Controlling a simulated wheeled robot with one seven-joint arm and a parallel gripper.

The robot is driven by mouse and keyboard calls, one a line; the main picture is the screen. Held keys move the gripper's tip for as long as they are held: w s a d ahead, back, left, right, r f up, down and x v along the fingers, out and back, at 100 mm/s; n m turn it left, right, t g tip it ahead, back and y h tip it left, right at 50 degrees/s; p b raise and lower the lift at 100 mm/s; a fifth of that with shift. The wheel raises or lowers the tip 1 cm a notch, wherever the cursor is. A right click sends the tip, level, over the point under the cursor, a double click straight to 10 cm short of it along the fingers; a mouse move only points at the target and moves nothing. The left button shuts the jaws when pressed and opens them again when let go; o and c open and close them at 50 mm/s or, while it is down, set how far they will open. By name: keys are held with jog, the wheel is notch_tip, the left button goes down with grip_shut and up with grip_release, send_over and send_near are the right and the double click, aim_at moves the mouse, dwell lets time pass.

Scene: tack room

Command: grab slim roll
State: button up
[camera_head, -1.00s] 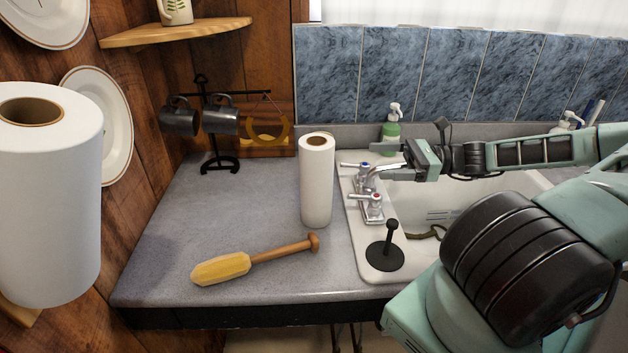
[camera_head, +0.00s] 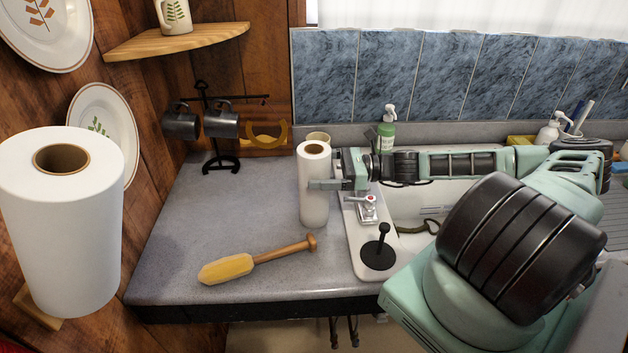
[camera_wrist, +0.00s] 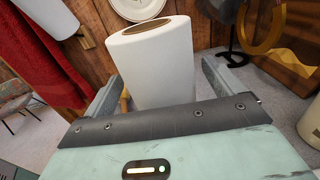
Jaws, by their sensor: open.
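The slim roll (camera_head: 314,207) is a white paper roll with a brown core, standing upright on the grey counter just left of the sink. My gripper (camera_head: 322,184) reaches it from the right at its upper half. In the wrist view the slim roll (camera_wrist: 155,65) stands between the two open fingers of my gripper (camera_wrist: 160,80), one on each side. I cannot tell whether either finger touches it. A wider white roll (camera_head: 62,235) hangs at the left wall, a separate thing nearer the camera.
A yellow brush-like tool with a wooden handle (camera_head: 228,268) lies on the counter in front. A black mug stand (camera_head: 213,130) with dark mugs is behind left. A black plunger-like stopper (camera_head: 379,254) is on the sink edge. A green bottle (camera_head: 386,135) stands behind the arm.

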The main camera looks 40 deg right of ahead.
jog(key=shift+w+a, duration=0.45)
jog(key=shift+a, duration=0.1)
jog(key=c, duration=1.4)
jog(key=shift+o, duration=0.2)
